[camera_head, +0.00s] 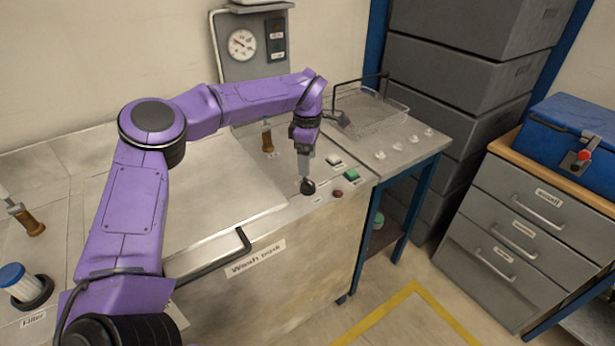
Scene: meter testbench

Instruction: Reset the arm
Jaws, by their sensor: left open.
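My left arm is purple and reaches in from the lower left across the wash bench. Its gripper (306,176) points down over the front right part of the bench top. The gripper is open, though its fingers look narrow from here. A black round knob (308,188) sits right at the fingertips. I cannot tell whether the fingers touch it or are just above it. My right gripper does not show.
The wash bench (285,270) has a green button (351,174), a red button (338,193) and a black front handle (240,243). A wire basket (370,115) stands behind. Grey crates (460,70), a drawer cabinet (530,215) and a blue box (570,130) stand right. A filter (20,283) is at left.

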